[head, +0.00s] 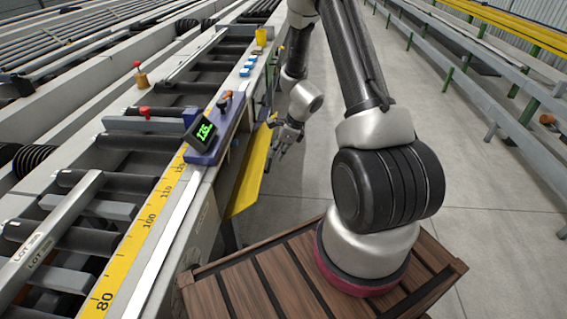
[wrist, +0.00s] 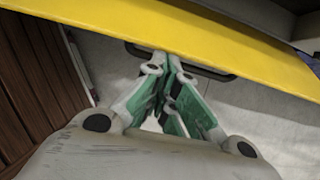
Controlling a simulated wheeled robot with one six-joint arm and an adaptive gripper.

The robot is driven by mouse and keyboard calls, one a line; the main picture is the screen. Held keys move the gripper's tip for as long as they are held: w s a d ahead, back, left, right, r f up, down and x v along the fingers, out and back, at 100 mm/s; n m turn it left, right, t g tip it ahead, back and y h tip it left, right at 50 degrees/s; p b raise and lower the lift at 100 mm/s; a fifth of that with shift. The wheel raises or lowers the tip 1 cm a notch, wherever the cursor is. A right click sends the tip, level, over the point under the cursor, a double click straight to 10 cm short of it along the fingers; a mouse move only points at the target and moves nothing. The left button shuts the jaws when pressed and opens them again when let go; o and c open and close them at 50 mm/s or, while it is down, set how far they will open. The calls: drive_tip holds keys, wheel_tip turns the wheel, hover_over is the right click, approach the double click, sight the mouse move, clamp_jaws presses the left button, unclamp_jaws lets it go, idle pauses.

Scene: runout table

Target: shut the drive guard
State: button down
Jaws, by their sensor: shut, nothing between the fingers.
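The drive guard (head: 250,172) is a yellow panel on the side of the runout table, tilted outward from it. In the wrist view the yellow panel (wrist: 150,32) crosses the top of the picture, with a black bar handle (wrist: 215,74) along its near edge. My gripper (head: 277,150) is beside the panel's outer side in the head view. In the wrist view my gripper (wrist: 168,65) is shut and empty, its fingertips overlapping the middle of the handle and close to the panel edge. I cannot tell whether they touch; the fingers hide part of the handle.
The runout table with its yellow scale (head: 148,222) runs along the left. A blue stop with a green display (head: 204,131) and small buttons (head: 247,68) sit on its edge. Clear concrete floor (head: 450,160) lies right of my arm; railings stand farther right.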

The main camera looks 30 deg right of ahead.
sight(267, 153)
drive_tip(key=r, duration=0.1)
drive_tip(key=w+a+r+h, duration=0.1)
drive_tip(key=a, duration=0.1)
drive_tip(key=shift+w+a+r+g+h, duration=0.1)
drive_tip(key=shift+w+r+g+h, duration=0.2)
drive_tip(key=shift+r+g, duration=0.1)
drive_tip(key=w+a+r, duration=0.4)
drive_tip(key=a, duration=0.2)
drive_tip(key=shift+a, duration=0.15)
drive_tip(key=shift+f, duration=0.1)
idle(0.7)
